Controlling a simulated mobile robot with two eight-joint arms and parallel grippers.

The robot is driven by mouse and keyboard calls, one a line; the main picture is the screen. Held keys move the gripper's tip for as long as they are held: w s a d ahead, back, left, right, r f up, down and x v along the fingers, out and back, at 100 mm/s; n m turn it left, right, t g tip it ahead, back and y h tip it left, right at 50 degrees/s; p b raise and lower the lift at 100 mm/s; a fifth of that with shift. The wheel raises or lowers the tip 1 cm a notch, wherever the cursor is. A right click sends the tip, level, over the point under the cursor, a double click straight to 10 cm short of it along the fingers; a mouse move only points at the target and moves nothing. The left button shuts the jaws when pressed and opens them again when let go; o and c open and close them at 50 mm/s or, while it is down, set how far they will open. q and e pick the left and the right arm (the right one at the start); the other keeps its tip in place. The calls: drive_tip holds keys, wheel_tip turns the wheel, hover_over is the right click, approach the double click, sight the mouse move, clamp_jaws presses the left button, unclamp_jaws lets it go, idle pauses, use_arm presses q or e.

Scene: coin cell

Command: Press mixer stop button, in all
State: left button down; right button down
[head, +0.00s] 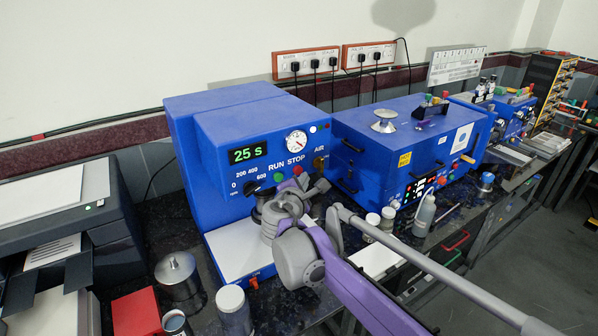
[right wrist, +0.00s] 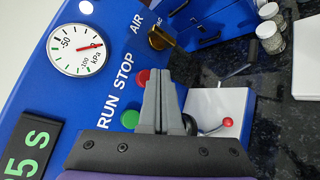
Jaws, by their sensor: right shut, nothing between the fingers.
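The mixer (head: 190,130) is a blue machine with a green "25 S" display and a round gauge. Its red stop button (head: 297,171) sits beside the green run button (head: 278,177). In the right wrist view the stop button (right wrist: 143,77) is partly covered by my fingertips, and the run button (right wrist: 130,119) shows to the left of the fingers. My right gripper (head: 304,181) is shut and empty, with its tips close to the stop button; I cannot tell whether they touch it. The right wrist view also shows the gripper (right wrist: 160,74). My left gripper is not in view.
A second blue machine (head: 365,150) stands to the right. Bottles (head: 424,215) and jars (head: 387,219) stand in front of it. A printer (head: 105,235), a metal canister (head: 177,275) and a red box (head: 135,312) are at the left. My right arm crosses the front of the bench.

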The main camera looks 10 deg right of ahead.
drive_tip(key=shift+s+d, duration=0.3)
drive_tip(key=shift+s, duration=0.5)
drive_tip(key=shift+s+d, duration=0.25)
drive_tip(key=shift+s, duration=0.5)
drive_tip(key=shift+s+d, duration=0.3)
drive_tip(key=shift+s, duration=0.5)
drive_tip(key=s+d+f+m+g+y, duration=0.1)
drive_tip(key=s+d+f+m+g, duration=0.2)
drive_tip(key=s+f+m, duration=0.35)
drive_tip(key=s+d+f+m+g, duration=0.2)
drive_tip(key=s+d+f+m, duration=0.15)
drive_tip(key=s, duration=0.65)
drive_tip(key=s+a+f+m+g+y, duration=0.1)
drive_tip(key=s+a+f+m+y, duration=0.1)
drive_tip(key=s+f+m, duration=0.2)
drive_tip(key=s+a+f+m+g+y, duration=0.2)
drive_tip(key=s+f+m, duration=0.3)
drive_tip(key=s+f, duration=0.3)
drive_tip(key=s+a+y, duration=0.1)
drive_tip(key=s, duration=0.3)
drive_tip(key=shift+s+a+m+g, duration=0.3)
drive_tip(key=shift+s+a, duration=0.05)
drive_tip(key=shift+d, duration=0.1)
